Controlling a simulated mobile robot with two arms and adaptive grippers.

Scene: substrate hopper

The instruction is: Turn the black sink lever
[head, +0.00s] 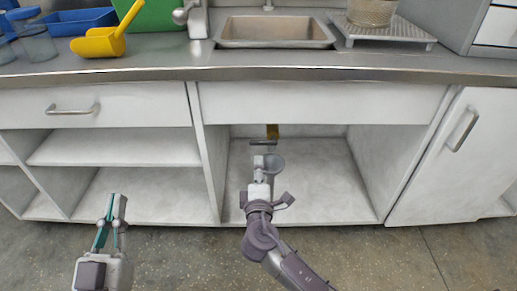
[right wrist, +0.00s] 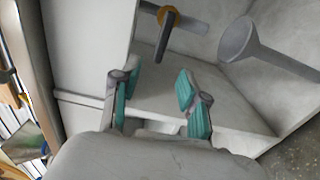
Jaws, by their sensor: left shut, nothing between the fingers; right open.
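The black sink lever (right wrist: 163,42) shows in the right wrist view as a short dark bar hanging from a yellow-orange hub (right wrist: 168,14) on a grey pipe, inside the open bay under the sink. In the head view a yellow piece (head: 272,131) shows high at the back of that bay, above a dark bar. My right gripper (head: 262,162) reaches into the bay. In the right wrist view its teal-padded fingers (right wrist: 160,84) are open and empty, apart from the lever. My left gripper (head: 119,206) is shut and empty, in front of the left shelves.
A grey funnel-shaped part (right wrist: 240,42) stands right of the lever in the right wrist view. The bay has side walls and a bare floor. The metal sink (head: 275,44) is in the counter above. A cabinet door (head: 445,160) is at right; a yellow scoop (head: 100,42) lies on the counter.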

